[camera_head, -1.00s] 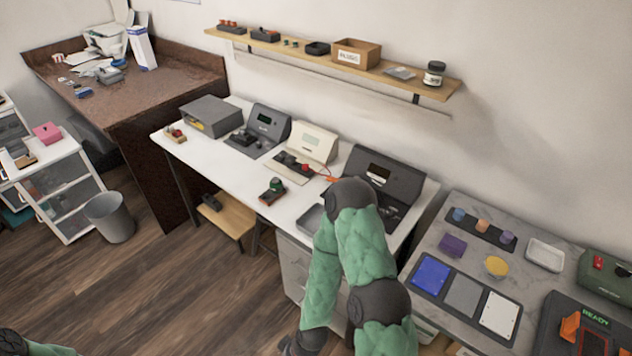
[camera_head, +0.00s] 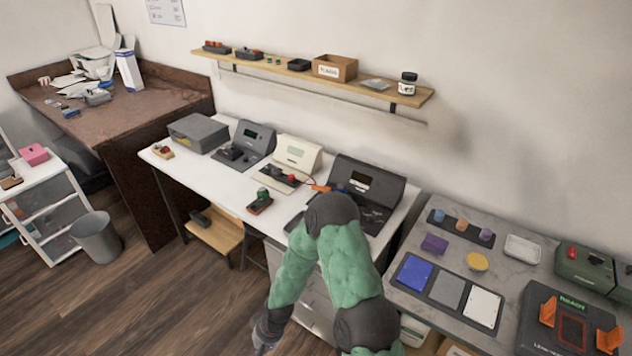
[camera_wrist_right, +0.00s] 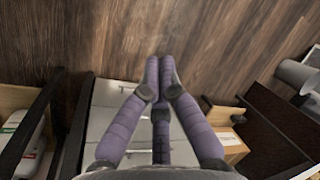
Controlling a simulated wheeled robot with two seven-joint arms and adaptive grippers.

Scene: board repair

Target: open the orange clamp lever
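Two orange clamp levers stand on a dark fixture (camera_head: 540,330) at the lower right of the head view, beside a screen reading READY. The left lever (camera_head: 547,311) is upright; the right lever (camera_head: 609,340) is partly cut by the frame edge. Which one is meant, and whether either is open, I cannot tell. My right gripper (camera_wrist_right: 158,70) shows in the wrist view with its purple fingers together at the tips, empty, over the floor. In the head view its dark hand hangs low, left of the fixture and well apart from it. My left gripper is not in view.
The grey bench (camera_head: 410,305) carries blue, grey and white pads, a purple block (camera_head: 434,243), a yellow disc (camera_head: 477,261) and a white tray (camera_head: 523,249). A green box (camera_head: 585,268) stands behind the fixture. The white bench (camera_head: 225,180) holds several devices.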

